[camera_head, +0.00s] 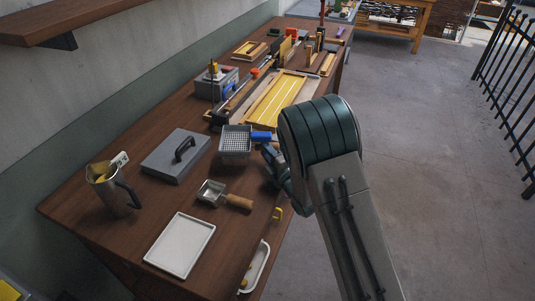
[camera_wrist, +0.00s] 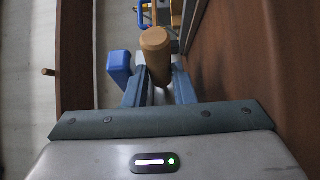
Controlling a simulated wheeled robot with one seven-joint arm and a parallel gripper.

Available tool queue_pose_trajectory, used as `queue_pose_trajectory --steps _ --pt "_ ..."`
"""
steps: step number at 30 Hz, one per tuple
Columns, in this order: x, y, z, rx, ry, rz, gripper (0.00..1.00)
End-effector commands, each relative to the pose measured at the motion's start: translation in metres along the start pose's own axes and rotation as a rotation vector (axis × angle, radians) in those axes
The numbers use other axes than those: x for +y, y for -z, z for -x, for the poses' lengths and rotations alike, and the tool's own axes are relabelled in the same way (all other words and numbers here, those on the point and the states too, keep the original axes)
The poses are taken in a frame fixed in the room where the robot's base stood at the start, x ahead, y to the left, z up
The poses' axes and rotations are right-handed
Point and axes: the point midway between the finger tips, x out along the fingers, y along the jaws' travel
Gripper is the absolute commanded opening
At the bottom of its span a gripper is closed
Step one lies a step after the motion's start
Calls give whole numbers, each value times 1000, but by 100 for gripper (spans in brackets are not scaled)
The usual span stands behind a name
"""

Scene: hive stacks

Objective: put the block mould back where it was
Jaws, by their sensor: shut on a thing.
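My gripper (camera_wrist: 158,88) is shut on a tan, round-ended wooden piece, which I take to be the handle of the block mould (camera_wrist: 155,42). It sticks up between the fingers, and the rest of the held thing is hidden. A blue block-shaped part (camera_wrist: 119,66) shows just left of the fingers. In the head view my gripper (camera_head: 273,166) is at the table's right edge, largely behind my arm, and I cannot make out the held thing there. A small square metal pan with a wooden handle (camera_head: 211,192) lies on the table to its left.
A perforated metal basket (camera_head: 235,143) with a blue handle is close to my gripper. A grey slab with a black handle (camera_head: 176,155), a metal jug (camera_head: 113,190) and a white tray (camera_head: 181,245) stand on the table (camera_head: 130,235). A yellow-panelled frame (camera_head: 276,97) lies farther back.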

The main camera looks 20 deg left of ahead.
Motion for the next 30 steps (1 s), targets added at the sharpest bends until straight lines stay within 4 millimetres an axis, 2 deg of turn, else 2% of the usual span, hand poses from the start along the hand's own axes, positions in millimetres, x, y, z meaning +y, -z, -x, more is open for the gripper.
queue_pose_trajectory --steps 1,3,4,6,17,24,26,30 --pt "-16 2 4 0 30 -4 0" --pt "-16 2 4 0 31 -4 0" --pt "-18 2 5 0 37 -4 26" --pt "-18 2 5 1 37 -4 45" --pt "-16 3 5 2 37 -4 45" --pt "0 3 4 2 38 -5 45" --pt "-7 2 19 -1 38 -6 45" --pt "-5 1 50 -3 33 -5 45"
